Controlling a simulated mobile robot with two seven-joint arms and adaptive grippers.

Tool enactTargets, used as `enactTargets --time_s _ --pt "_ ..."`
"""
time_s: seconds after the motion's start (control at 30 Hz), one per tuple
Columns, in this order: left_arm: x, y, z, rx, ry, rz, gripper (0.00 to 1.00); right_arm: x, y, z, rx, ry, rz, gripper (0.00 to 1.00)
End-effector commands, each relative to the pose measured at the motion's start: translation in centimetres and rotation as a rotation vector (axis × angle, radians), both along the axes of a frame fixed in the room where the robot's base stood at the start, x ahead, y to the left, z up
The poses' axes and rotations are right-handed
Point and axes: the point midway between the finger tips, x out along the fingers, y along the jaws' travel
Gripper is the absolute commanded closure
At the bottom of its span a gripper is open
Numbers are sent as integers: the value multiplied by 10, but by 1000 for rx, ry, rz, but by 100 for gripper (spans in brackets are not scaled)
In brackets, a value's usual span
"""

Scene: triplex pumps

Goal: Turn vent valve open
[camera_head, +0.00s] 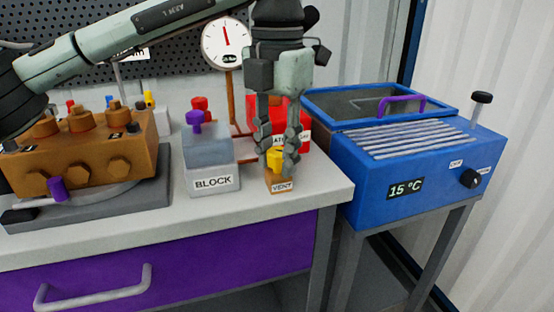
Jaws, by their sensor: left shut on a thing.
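The vent valve is a small brown block (280,184) labelled VENT with a yellow knob (274,157) on top. It sits near the bench's front right corner in the head view. My left gripper (276,160) comes down from above, with its fingers on either side of the yellow knob, shut on it. The fingers hide part of the knob, so its turn angle is hard to tell. My right gripper is not in view.
A grey BLOCK valve (208,160) with a purple knob stands just left. A red box (266,115) and a gauge (227,43) are behind. A brown pump (84,155) is at left. A blue 15 °C bath (360,185) stands right of the bench (160,225).

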Motion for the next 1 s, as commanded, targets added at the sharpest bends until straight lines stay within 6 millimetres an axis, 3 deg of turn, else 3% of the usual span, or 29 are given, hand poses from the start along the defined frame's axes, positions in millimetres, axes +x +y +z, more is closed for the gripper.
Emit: enactTargets --time_s 0.57,0.8,1.0 --pt "0 -1 -1 0 -2 517 100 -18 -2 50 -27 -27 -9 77" --pt "0 -1 0 -1 -1 657 100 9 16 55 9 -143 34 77" --pt "0 -2 0 -1 -1 720 100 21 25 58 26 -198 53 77"
